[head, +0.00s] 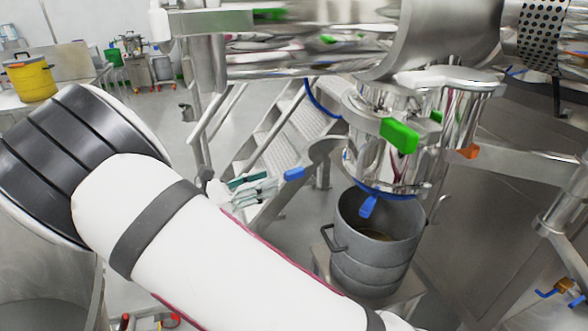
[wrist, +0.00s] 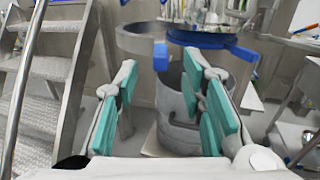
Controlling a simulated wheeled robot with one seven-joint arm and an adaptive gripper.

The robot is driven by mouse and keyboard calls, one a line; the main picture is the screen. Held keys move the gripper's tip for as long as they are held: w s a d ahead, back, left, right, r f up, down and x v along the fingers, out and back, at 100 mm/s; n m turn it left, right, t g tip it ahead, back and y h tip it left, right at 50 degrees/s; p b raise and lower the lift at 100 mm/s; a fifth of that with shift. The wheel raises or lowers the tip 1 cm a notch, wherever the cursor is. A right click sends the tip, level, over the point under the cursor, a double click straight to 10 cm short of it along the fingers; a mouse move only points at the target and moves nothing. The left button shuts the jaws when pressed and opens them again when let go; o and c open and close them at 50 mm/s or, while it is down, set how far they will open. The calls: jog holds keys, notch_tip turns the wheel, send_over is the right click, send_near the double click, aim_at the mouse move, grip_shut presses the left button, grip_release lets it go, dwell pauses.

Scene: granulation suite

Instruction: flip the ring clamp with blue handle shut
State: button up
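The ring clamp's grey half (head: 325,149) is swung out to the left of the steel outlet, so the clamp stands open. Its blue handle (head: 294,174) is just beyond my gripper's fingertips (head: 272,185). In the wrist view the grey half-ring (wrist: 136,42) and its blue handle (wrist: 160,57) show ahead, between the lines of the fingers. My gripper (wrist: 163,90) is open, its teal pads apart with nothing between them. Contact with the handle is not visible. A blue ring (wrist: 200,38) with another blue tab (head: 368,206) is at the outlet's bottom.
A grey metal bin (head: 372,262) stands under the outlet. Green handles (head: 398,136) and an orange one (head: 468,152) are on fittings nearby. Metal steps (head: 262,152) rise behind my gripper, on the left in the wrist view. Steel framing is at the right.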

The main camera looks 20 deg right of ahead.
aim_at(285, 174)
jog(key=p+x, duration=0.1)
jog(key=x, duration=0.8)
jog(key=shift+s+f, duration=0.1)
jog(key=shift+c, duration=0.3)
grip_shut()
